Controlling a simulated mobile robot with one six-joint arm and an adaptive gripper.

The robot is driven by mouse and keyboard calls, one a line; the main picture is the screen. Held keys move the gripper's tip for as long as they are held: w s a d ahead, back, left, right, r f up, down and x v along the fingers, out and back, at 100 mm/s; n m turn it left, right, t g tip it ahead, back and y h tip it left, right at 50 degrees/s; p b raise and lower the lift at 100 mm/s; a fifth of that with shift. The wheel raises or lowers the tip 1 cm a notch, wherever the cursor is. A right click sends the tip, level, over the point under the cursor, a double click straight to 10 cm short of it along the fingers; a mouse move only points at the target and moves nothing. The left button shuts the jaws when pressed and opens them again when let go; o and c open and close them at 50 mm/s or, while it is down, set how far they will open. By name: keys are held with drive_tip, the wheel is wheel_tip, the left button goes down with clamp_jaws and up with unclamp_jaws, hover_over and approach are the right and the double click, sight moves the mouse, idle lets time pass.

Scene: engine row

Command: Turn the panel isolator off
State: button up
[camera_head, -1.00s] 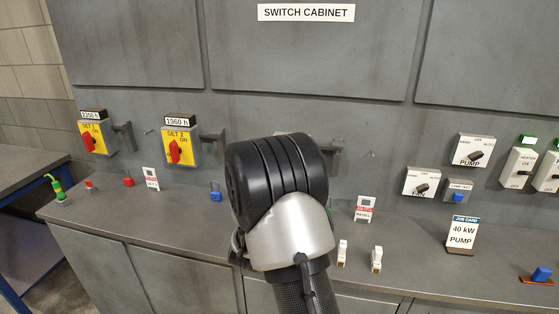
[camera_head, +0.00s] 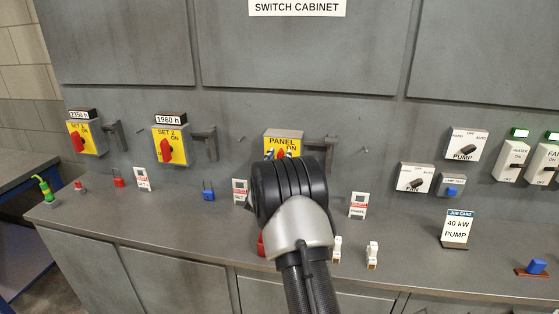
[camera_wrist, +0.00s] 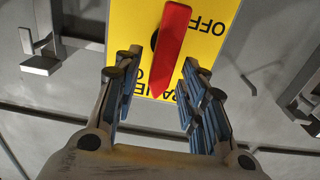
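The panel isolator is a yellow plate (camera_head: 285,142) marked PANEL and ON, on the cabinet front in the head view, with its lower part hidden behind my wrist. In the wrist view its plate (camera_wrist: 215,60) appears upside down, with OFF at the right. Its red handle (camera_wrist: 172,45) stands nearly lengthwise, slightly slanted, its tapered end by the partly covered ON marking. My gripper (camera_wrist: 160,65) is open, with one finger on each side of the handle's lower end in the picture. Whether the fingers touch the handle cannot be told.
The SET 1 isolator (camera_head: 85,136) and SET 2 isolator (camera_head: 172,146) are to the left. A bracket (camera_head: 325,150) juts out right of the panel isolator. The ledge (camera_head: 400,250) holds small tags, a blue padlock (camera_head: 208,191) and a job card (camera_head: 457,227). PUMP (camera_head: 466,144) and FAN switches are right.

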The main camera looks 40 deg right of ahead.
drive_tip(key=shift+d, duration=0.1)
drive_tip(key=shift+c, duration=0.3)
clamp_jaws()
